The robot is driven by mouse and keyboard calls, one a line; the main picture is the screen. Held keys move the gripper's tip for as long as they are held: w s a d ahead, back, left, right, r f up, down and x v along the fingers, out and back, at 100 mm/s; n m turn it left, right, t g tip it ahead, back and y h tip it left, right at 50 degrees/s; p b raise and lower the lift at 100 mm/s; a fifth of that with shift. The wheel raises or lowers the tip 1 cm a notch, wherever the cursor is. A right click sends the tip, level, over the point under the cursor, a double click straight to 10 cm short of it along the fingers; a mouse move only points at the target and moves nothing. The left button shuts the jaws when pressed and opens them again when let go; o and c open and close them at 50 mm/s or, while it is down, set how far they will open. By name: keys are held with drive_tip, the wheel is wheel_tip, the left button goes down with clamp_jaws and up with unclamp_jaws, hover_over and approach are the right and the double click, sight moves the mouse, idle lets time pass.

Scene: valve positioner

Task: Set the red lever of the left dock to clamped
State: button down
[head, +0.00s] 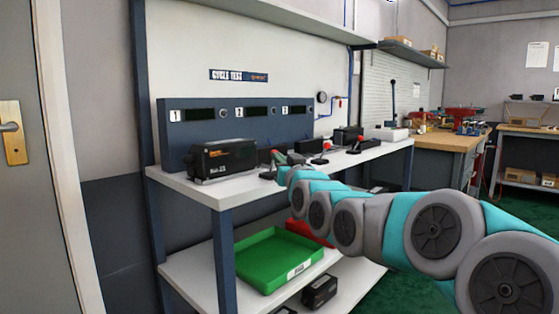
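The left dock (268,175) is a dark, low base on the white bench, mostly hidden behind my gripper. A bit of its red lever (276,153) shows right at my gripper (284,161); the lever's angle is hard to read. My gripper is at the lever, but its fingers are too small and covered to tell whether they touch or are shut on it. A black positioner box (222,160) stands to the left of the dock. The middle dock's red lever (326,146) and the right dock's red lever (360,138) stand farther right, clear of my gripper.
The white bench top (215,192) runs back to the right under a blue panel (180,135) with three dark displays. A green tray (262,262) and a red tray (308,233) are on the lower shelf. A wooden workbench (450,142) stands beyond.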

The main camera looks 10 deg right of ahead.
drive_tip(key=shift+w+a+r+n+g+p, duration=0.35)
drive_tip(key=shift+w+r+n+g+p, duration=0.2)
drive_tip(key=shift+g, duration=0.35)
drive_tip(key=shift+w+a+r+p, duration=0.1)
drive_tip(key=shift+a+r+p, duration=0.05)
drive_tip(key=shift+p, duration=0.25)
drive_tip(key=shift+w+r+g, duration=0.1)
drive_tip(key=shift+g, duration=0.2)
drive_tip(key=shift+f, duration=0.2)
drive_tip(key=s+d+r, duration=0.1)
drive_tip(key=s+r, duration=0.6)
drive_tip(key=s, duration=0.5)
drive_tip(key=shift+s+b, duration=0.15)
drive_tip(key=shift+b, duration=0.25)
